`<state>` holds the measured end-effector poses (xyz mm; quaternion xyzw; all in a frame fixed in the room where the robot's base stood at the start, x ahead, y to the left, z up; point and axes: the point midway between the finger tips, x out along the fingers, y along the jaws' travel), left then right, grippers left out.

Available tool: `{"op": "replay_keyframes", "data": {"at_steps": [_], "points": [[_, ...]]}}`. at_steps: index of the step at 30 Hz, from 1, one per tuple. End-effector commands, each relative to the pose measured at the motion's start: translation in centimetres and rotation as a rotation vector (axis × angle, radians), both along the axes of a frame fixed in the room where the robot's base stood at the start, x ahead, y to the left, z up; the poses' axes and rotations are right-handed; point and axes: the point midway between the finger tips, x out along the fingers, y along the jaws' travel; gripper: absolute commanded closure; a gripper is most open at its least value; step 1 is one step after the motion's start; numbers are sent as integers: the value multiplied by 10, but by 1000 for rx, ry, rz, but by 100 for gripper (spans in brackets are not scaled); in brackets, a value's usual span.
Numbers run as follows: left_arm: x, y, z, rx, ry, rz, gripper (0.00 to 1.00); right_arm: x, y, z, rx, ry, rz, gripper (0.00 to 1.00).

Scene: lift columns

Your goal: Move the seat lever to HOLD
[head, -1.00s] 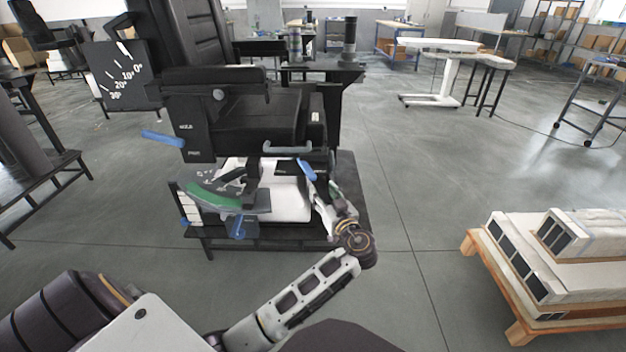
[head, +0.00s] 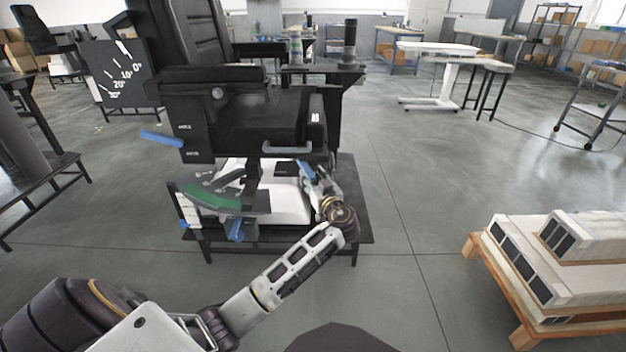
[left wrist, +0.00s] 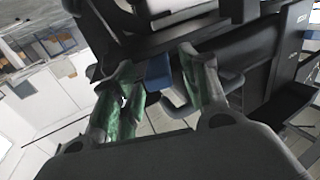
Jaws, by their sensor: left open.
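A black seat (head: 250,120) stands on a low dark bench. A blue-handled lever (head: 307,169) sits under the seat's front edge. A second blue lever (head: 161,138) sticks out left of the seat's side panel, beside small unreadable lettering. A third blue handle (head: 237,229) hangs below a green-marked scale. My left gripper (head: 318,180) is at the first lever, partly hidden by its own arm. In the left wrist view, the left gripper (left wrist: 160,90) is open, its green-padded fingers on either side of a blue handle (left wrist: 158,70); contact is unclear. My right gripper is out of view.
A grey bar handle (head: 287,149) juts from the seat front just above the left gripper. An angle board (head: 118,75) stands at the back left. A pallet with white boxes (head: 530,265) is at the right. The floor between is clear.

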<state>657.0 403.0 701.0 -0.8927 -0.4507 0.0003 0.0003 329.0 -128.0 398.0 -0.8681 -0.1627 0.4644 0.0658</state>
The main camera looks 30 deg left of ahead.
Motion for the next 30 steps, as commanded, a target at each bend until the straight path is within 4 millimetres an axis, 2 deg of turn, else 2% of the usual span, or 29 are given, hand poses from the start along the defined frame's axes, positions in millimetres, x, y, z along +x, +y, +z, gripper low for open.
{"op": "replay_keyframes", "data": {"at_steps": [5, 15, 30], "points": [[0, 0, 0, 0, 0, 0, 57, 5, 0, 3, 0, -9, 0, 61], [0, 0, 0, 0, 0, 0, 100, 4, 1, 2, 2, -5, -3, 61], [-2, 1, 0, 0, 0, -17, 100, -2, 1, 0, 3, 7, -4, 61]]}}
